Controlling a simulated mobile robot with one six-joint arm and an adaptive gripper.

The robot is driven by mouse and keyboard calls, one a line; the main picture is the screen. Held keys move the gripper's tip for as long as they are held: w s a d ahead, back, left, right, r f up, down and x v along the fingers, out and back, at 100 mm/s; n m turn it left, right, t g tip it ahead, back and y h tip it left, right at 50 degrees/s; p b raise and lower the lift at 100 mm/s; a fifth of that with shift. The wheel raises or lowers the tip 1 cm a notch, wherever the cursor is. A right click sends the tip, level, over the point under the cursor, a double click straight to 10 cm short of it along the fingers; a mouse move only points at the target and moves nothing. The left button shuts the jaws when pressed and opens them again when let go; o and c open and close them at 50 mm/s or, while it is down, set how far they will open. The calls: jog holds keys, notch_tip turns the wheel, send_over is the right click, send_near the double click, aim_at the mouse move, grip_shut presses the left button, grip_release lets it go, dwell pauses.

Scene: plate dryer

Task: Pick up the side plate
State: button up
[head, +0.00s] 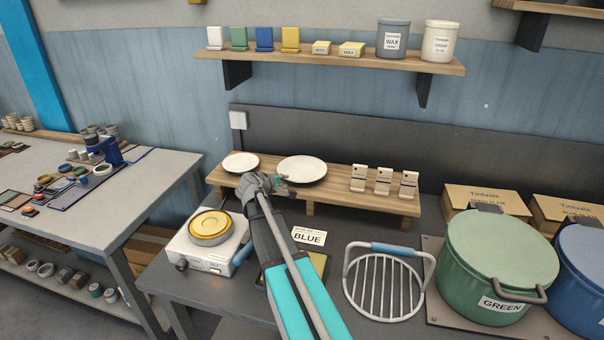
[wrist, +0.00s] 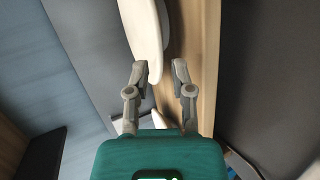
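Two white plates lie on the low wooden rack: a smaller one (head: 240,162) at the left and a larger one (head: 302,169) to its right. The smaller is probably the side plate. My gripper (head: 284,181) is just in front of the larger plate's left edge. In the wrist view my gripper (wrist: 160,70) is open, its fingers apart with nothing clearly held. A white plate (wrist: 147,35), seen nearly edge-on, lies just beyond the left finger; I take it for the larger one. White also shows low behind the fingers, mostly hidden.
The wooden rack (head: 390,202) also bears several small card stands at its right. In front are a white hotplate (head: 205,258), a wire grill with a blue handle (head: 383,288) and a green pot (head: 497,255). A shelf of jars (head: 335,60) hangs above.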

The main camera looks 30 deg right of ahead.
aim_at(289, 180)
jog(key=shift+b+x, duration=1.1)
jog(key=shift+x, duration=1.55)
jog(key=shift+r, duration=0.1)
grip_shut()
